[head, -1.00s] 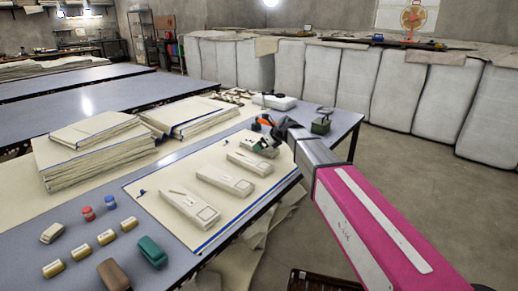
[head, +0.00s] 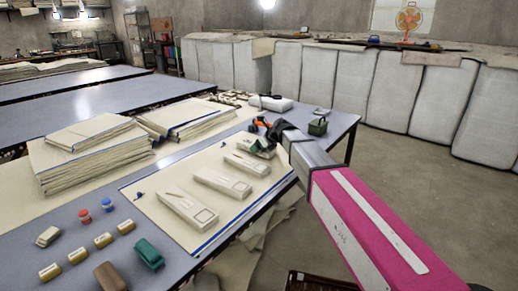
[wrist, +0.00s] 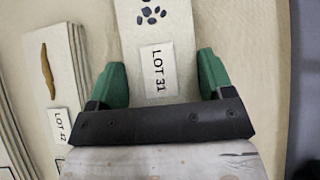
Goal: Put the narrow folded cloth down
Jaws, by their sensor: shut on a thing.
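My gripper (head: 262,147) is over the far end of the cream mat (head: 150,200). In the wrist view, its green fingers (wrist: 162,80) are shut on the sides of a narrow folded cloth (wrist: 160,35) with dark paw prints and a LOT 31 label. The cloth runs away from me between the fingers. In the head view, a far folded cloth (head: 247,164) lies just below the gripper; I cannot tell whether it is the held one. Two more folded cloths, a middle one (head: 222,183) and a near one (head: 188,210), lie on the mat.
Cloth stacks (head: 90,155) stand left of the mat. Another marked cloth (wrist: 55,70) lies left of the held one.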

